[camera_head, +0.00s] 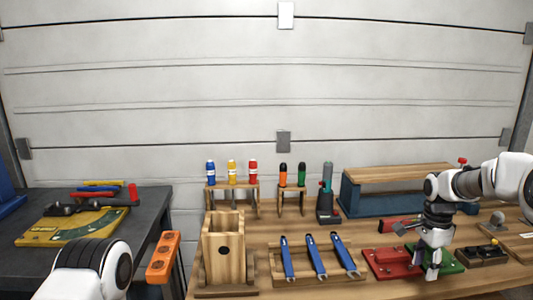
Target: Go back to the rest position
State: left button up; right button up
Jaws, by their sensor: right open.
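My right arm comes in from the right, and its gripper (427,266) points down over the front right of the wooden workbench (375,291). The jaws are open, with nothing seen between them. They are in front of a red block (390,264) and a green block (449,262); whether they touch either one I cannot tell. Of my left arm only a white rounded link shows at the bottom left; its gripper is out of view.
A wooden box (224,252) and a rack with three blue wrenches (317,258) stand left of my right gripper. A dark table (147,212) with tools is at left, with an orange block (163,257) nearby.

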jog(key=s+a+f+n+g, duration=0.1)
jog(key=s+a+f+g, duration=0.25)
jog(key=s+f, duration=0.7)
jog(key=s+a+f+n+g, duration=0.2)
jog(key=s+a+f, duration=0.4)
jog(key=f, duration=0.7)
jog(key=s+a+f+n+t, duration=0.2)
jog(key=s+n, duration=0.4)
jog(key=s, duration=0.4)
jog(key=s+a+f+n+t, duration=0.2)
jog(key=s+n, duration=0.4)
jog(key=s, duration=0.4)
notch_tip(320, 180, down, 2)
jog(key=shift+s+a+f+t, duration=0.15)
jog(key=shift+s+a+t, duration=0.1)
jog(key=shift+t, duration=0.4)
